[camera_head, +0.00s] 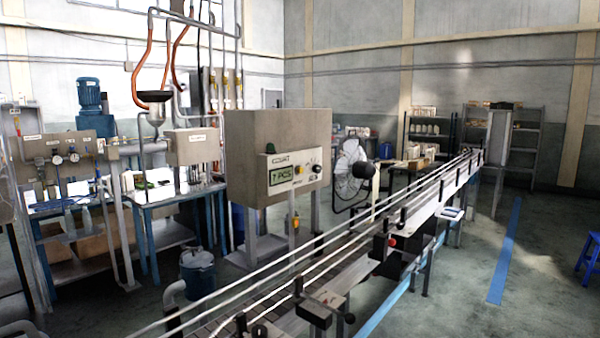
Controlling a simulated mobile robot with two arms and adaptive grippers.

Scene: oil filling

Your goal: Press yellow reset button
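A large beige control box (277,150) stands behind the conveyor, near the middle of the head view. Its front panel has a lit green display (280,174) reading what looks like "7 PCS". Neither of my grippers shows in this view, and nothing is seen touching the panel.
A conveyor (340,250) with guide rails runs from the front left to the back right, in front of the box. A red button (392,242) sits on its side. The floor (450,300) at right is mostly clear.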

